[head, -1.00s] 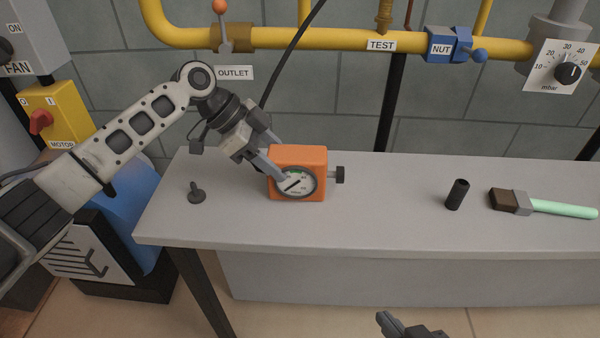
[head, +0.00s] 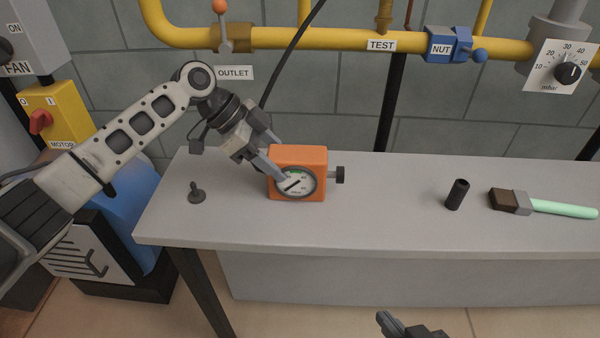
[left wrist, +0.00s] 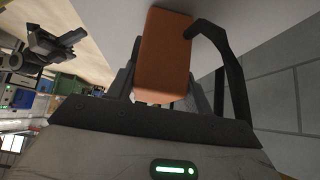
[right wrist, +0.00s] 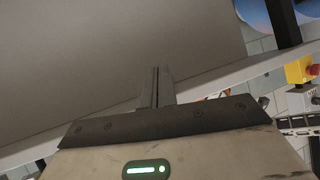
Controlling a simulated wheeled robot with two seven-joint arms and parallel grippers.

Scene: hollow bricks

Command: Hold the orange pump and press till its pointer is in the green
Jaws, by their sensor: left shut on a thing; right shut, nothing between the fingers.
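The orange pump (head: 312,158) stands upright on the grey bench, with a round dial (head: 297,182) on its front and a dark knob (head: 340,175) on its right side. A green mark shows at the top of the dial; the pointer lies slanted, outside the green as far as I can tell. My left gripper (head: 275,172) is shut on the pump from the left, one finger across the front edge. In the left wrist view the pump (left wrist: 163,55) sits between the fingers. My right gripper (head: 382,318) is shut and empty, low in front of the bench; its fingers (right wrist: 157,75) touch in the right wrist view.
On the bench (head: 400,220) lie a dark plug (head: 196,193) at left, a black tube (head: 457,194) and a brush (head: 545,206) at right. A yellow pipe (head: 330,39) runs along the wall behind. The bench right of the pump is clear up to the tube.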

